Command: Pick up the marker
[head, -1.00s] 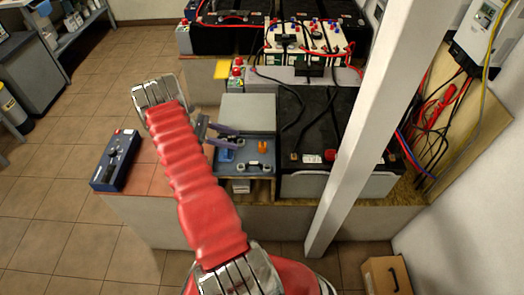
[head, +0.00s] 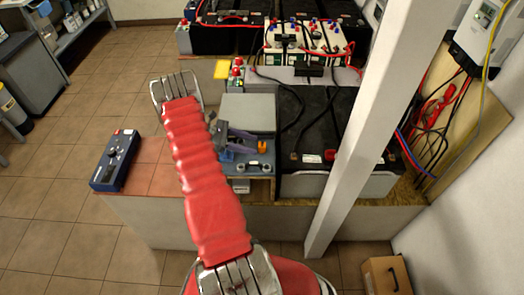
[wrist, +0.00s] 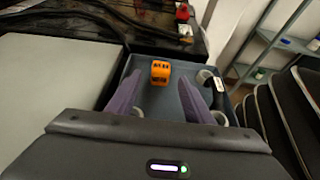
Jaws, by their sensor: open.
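I cannot make out a marker for certain in either view. My gripper (head: 256,143) is open and empty, reaching from the left over a shallow blue-grey tray on the bench. In the wrist view its two purple fingers (wrist: 161,84) stand apart above the tray's bare floor (wrist: 158,101). A small orange block (wrist: 161,72) lies in the tray just beyond the gap between the fingertips; it also shows in the head view (head: 262,146). My gripper hides part of the tray.
A dark part with pale round ends (head: 253,167) lies at the tray's front. A grey box (head: 249,113) stands behind the tray and a large black battery (head: 318,145) at right. A white post (head: 355,130) rises farther right. A blue meter (head: 115,160) lies at left.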

